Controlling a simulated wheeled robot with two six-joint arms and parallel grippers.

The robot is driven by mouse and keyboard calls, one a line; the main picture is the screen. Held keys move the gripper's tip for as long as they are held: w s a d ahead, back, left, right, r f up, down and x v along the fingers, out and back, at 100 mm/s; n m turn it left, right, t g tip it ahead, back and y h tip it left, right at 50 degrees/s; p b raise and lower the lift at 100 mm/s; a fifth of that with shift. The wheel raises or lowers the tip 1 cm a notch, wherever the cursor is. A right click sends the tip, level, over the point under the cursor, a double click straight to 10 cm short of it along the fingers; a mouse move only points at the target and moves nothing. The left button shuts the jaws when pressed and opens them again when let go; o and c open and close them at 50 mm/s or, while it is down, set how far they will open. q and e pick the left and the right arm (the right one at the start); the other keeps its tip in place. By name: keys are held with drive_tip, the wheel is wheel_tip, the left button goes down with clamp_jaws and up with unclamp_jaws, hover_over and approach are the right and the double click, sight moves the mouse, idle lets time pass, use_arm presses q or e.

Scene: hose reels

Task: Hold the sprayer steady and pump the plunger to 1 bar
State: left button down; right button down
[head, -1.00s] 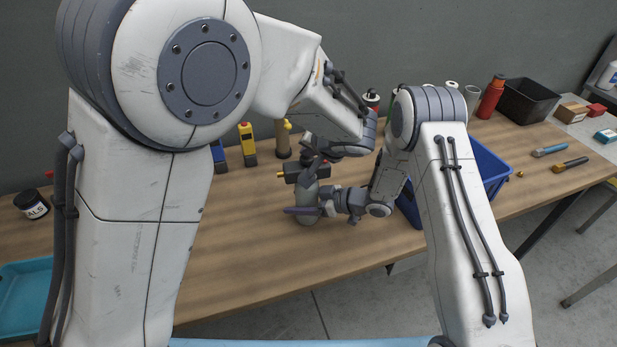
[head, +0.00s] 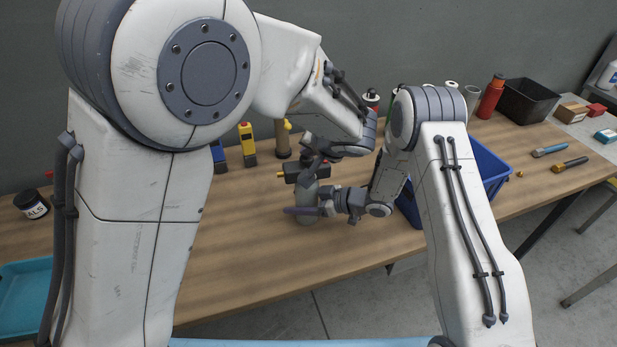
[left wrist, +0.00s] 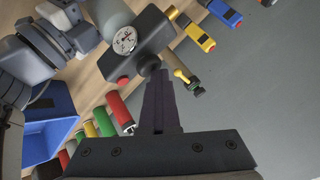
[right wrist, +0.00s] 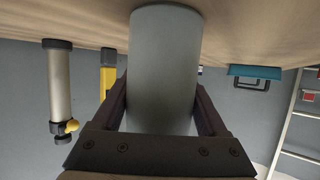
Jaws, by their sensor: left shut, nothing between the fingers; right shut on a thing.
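The sprayer (head: 307,203) stands upright on the bench, a grey-green cylinder with a dark head block (left wrist: 157,37). The head carries a round white gauge (left wrist: 124,40) and a red button (left wrist: 122,82); the needle reading is too small to tell. The rounded plunger knob (left wrist: 148,64) is at the top of the head. My left gripper (left wrist: 159,76) is shut and empty, its fingertips at the knob; whether they touch it I cannot tell. My right gripper (head: 304,210) is shut on the sprayer body, with one finger on each side in the right wrist view (right wrist: 164,95).
A blue bin (head: 490,165) stands right of the sprayer, close to my right arm. A yellow device (head: 247,145) and a tan cylinder (head: 283,140) stand behind it. A black bin (head: 527,100) is at the far right. Bare bench lies in front of and left of the sprayer.

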sight(307, 161)
use_arm(q)
drive_tip(key=shift+s+f, duration=0.2)
drive_tip(key=shift+f, duration=0.45)
drive_tip(key=shift+a+f, duration=0.15)
drive_tip(key=shift+f, duration=0.25)
drive_tip(key=shift+s, duration=0.2)
drive_tip(key=shift+w+r, duration=0.15)
drive_tip(key=shift+r, duration=3.05)
idle(0.4)
